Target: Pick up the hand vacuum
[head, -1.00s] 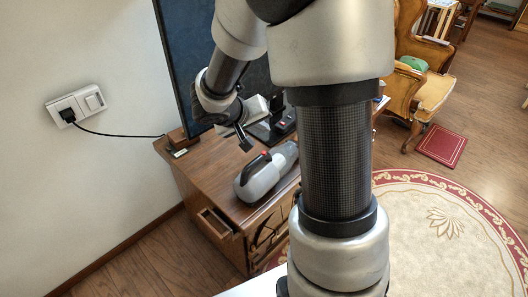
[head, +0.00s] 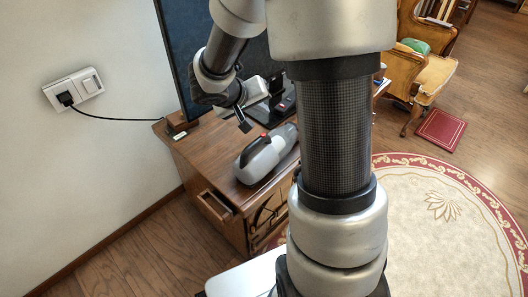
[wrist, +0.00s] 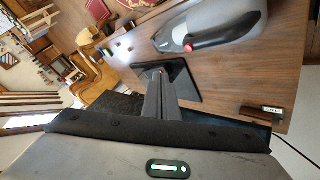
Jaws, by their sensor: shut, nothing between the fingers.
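The hand vacuum (head: 265,156) lies on the wooden cabinet top in the head view. It has a grey body, a black handle and a red button. In the wrist view the vacuum (wrist: 210,22) lies across the top, partly cut off by the frame edge. The narrow shut fingers (wrist: 158,74) point up the picture, short of the vacuum.
The wooden cabinet (head: 190,157) has a partly open drawer (head: 215,205) at its front. A large dark screen (head: 185,50) stands at its back, close to my arm. A wall socket (head: 74,89) with a plugged-in cable is at left. An armchair (head: 425,80) stands beyond.

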